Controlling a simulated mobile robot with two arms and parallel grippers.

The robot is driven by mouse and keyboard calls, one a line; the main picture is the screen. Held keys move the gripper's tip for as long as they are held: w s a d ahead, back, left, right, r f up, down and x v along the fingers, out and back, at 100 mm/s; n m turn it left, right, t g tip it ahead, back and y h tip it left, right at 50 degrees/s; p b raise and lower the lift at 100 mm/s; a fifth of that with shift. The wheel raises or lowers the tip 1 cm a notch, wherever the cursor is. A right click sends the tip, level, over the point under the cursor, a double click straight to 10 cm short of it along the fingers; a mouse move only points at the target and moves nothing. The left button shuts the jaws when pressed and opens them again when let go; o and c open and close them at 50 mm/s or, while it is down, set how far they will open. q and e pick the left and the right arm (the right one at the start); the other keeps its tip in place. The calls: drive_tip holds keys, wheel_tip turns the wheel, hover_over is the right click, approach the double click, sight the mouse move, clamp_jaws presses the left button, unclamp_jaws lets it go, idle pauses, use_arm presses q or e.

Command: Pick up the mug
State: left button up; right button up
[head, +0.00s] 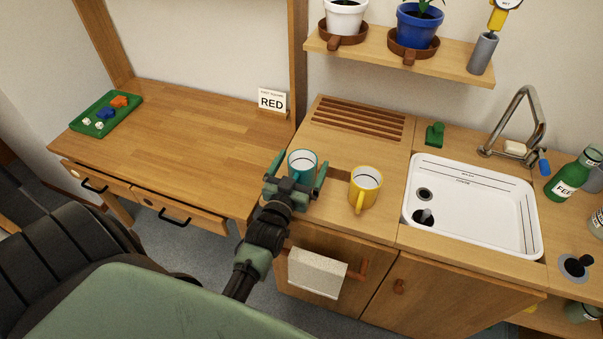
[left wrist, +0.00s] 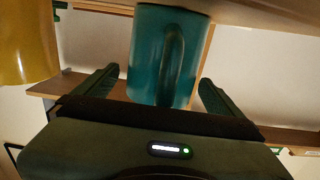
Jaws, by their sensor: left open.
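A teal mug (head: 302,158) stands upright on the wooden counter, left of a yellow mug (head: 365,186). My left gripper (head: 301,163) is open, with a finger on either side of the teal mug. In the left wrist view the teal mug (left wrist: 163,50) sits between the two fingers, with gaps showing beside it and its handle facing the camera. The yellow mug (left wrist: 26,45) shows at the left edge there, outside the fingers. My right gripper is not in view.
A white sink (head: 475,204) with a tap lies to the right. A slatted panel (head: 355,120) is behind the mugs. A shelf (head: 440,62) with potted plants hangs above.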

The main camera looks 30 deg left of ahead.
use_arm(q)
drive_tip(key=c, duration=1.7)
drive_tip(key=shift+r, duration=0.1)
